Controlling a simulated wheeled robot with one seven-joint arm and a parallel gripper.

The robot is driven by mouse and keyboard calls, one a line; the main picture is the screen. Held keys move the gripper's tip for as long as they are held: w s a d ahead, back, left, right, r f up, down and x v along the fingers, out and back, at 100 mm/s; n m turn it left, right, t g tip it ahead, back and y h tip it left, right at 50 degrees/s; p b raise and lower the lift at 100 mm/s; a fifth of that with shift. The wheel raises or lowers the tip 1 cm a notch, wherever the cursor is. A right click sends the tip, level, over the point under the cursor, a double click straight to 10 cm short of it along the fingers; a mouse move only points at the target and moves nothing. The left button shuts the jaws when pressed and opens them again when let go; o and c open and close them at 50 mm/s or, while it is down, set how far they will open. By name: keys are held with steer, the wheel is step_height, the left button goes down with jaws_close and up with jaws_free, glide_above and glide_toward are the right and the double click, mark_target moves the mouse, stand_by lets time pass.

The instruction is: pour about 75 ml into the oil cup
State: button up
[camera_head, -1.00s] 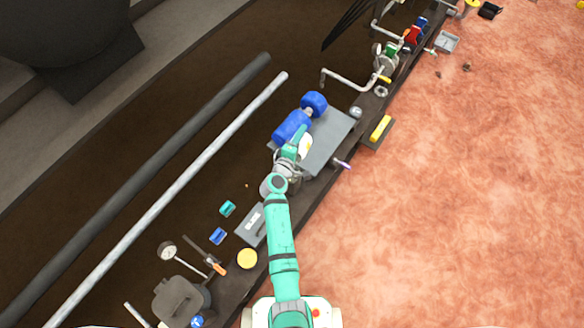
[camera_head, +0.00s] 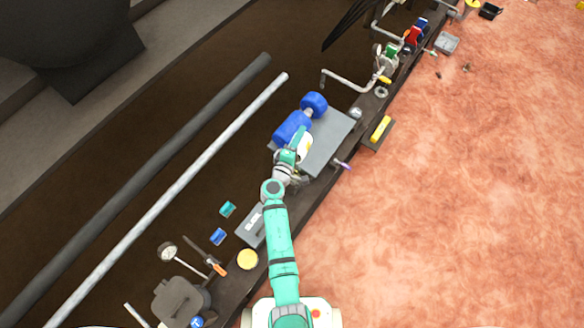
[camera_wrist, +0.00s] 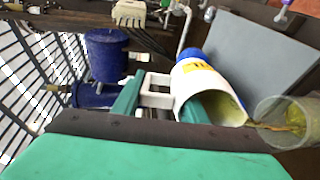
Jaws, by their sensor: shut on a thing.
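My gripper (camera_wrist: 160,102) is shut on the squared handle of a white jug (camera_wrist: 181,88) with a yellow label. The jug is tipped over, its open mouth facing right, and yellow-green liquid shows inside. A clear cup (camera_wrist: 262,107), which looks like the oil cup, stands at the jug's lip. A thin amber stream runs from the lip to the cup, and amber liquid shows in it; its level is unclear. In the head view, my gripper (camera_head: 295,151) and the white jug (camera_head: 306,147) are over the near-left edge of a grey plate. I cannot make out the cup there.
A blue two-part machine (camera_head: 292,127) sits beside the grey plate (camera_head: 333,140), close to the jug. A grey box (camera_head: 251,226), a yellow disc (camera_head: 247,259) and small blocks lie on the bench nearer me. A yellow bar (camera_head: 381,129) lies on the right ledge.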

steer(key=shift+r+t, duration=0.15)
steer(key=shift+t, duration=0.15)
steer(key=shift+s+a+t+h+b, duration=0.15)
steer(key=shift+s+t+h+b, duration=0.15)
steer(key=shift+t, duration=0.1)
stand_by(0.4)
steer(key=shift+w, duration=0.1)
steer(key=shift+w+d+r+g, duration=0.1)
steer(key=shift+w+d+g, duration=0.15)
steer(key=shift+g, duration=0.15)
steer(key=shift+w+d+f+g+y, duration=0.2)
steer(key=shift+w+f+g+y, duration=0.3)
steer(key=shift+w+g, duration=0.3)
steer(key=shift+g, duration=0.3)
steer(key=shift+w+d, duration=0.1)
steer(key=shift+w, duration=0.05)
